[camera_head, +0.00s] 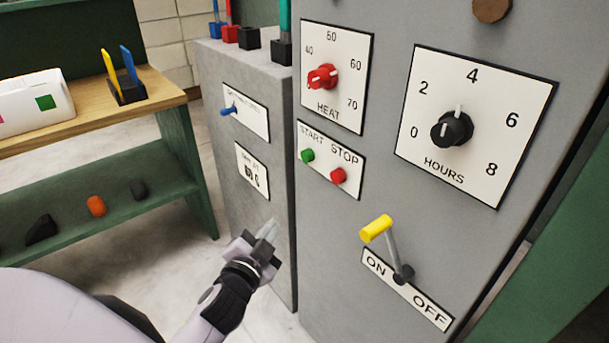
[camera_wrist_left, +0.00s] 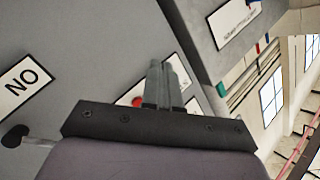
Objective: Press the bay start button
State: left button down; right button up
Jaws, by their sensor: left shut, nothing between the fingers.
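The green START button (camera_head: 308,155) and the red STOP button (camera_head: 338,175) sit side by side on a white plate (camera_head: 331,162) on the grey cabinet front. My left gripper (camera_head: 268,232) is shut and empty. In the head view it shows below and left of the plate, apart from the green button in the picture. In the left wrist view the shut fingers (camera_wrist_left: 161,80) cover part of the button plate. The red button (camera_wrist_left: 138,101) shows just left of the fingers there, and the green button is hidden. My right gripper is not in view.
Below the buttons is a yellow-handled ON/OFF lever (camera_head: 376,228). Above are a red HEAT knob (camera_head: 322,77) and a black HOURS knob (camera_head: 452,129). A lower grey cabinet (camera_head: 225,165) with a blue switch (camera_head: 229,111) adjoins at left. A green-framed bench (camera_head: 150,103) stands further left.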

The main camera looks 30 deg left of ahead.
aim_at(307, 155)
pick_arm(q)
jog(key=w+a+r+m+t+y+b, duration=0.1)
jog(key=w+a+r+t+y+b, duration=0.1)
jog(key=r, duration=0.6)
jog(key=w+a+y+b, duration=0.1)
jog(key=w+a+y, duration=0.1)
jog(key=a, duration=0.1)
jog(key=shift+t, duration=0.3)
jog(key=shift+w+f, duration=0.1)
jog(key=shift+w, duration=0.05)
jog(key=w+d+b, duration=0.2)
jog(key=w+d, duration=0.1)
jog(key=w, duration=0.5)
jog(key=shift+d, duration=0.15)
jog(key=shift+s, duration=0.1)
jog(key=shift+b, duration=0.3)
dwell(0.8)
jog(key=shift+w+d, duration=0.15)
jog(key=shift+w, duration=0.25)
